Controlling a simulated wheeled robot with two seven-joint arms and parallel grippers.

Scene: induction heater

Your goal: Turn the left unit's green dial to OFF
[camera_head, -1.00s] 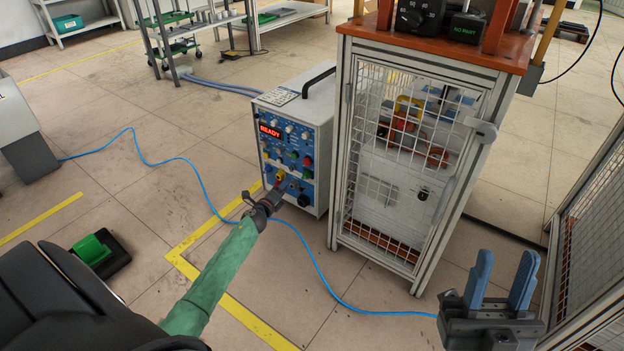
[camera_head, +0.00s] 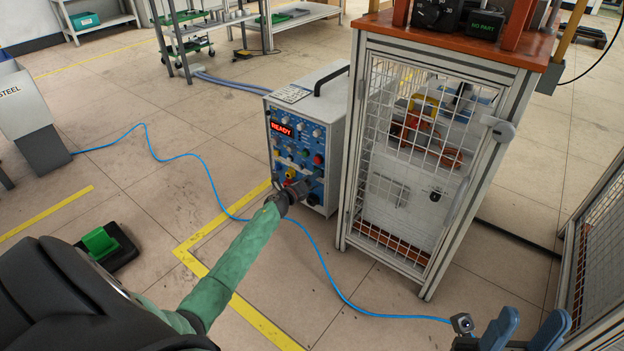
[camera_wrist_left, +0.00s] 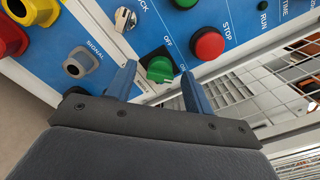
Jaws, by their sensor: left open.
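The left unit is a white box with a blue control panel (camera_head: 295,150) and a red READY display (camera_head: 281,129). In the left wrist view, the green dial (camera_wrist_left: 160,70) sits on a black square plate, with OFF printed above it and ON at its lower right. Its exact setting is hard to read. My left gripper (camera_head: 297,188) is at the panel's lower part. In the wrist view its blue fingers (camera_wrist_left: 158,82) are open, one on each side of the dial; contact cannot be told. My right gripper (camera_head: 531,328) is open and empty at the lower right.
A grey socket (camera_wrist_left: 78,64) is further left. A mesh-doored cabinet (camera_head: 430,150) stands right of the unit. A blue cable (camera_head: 330,280) crosses the floor.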

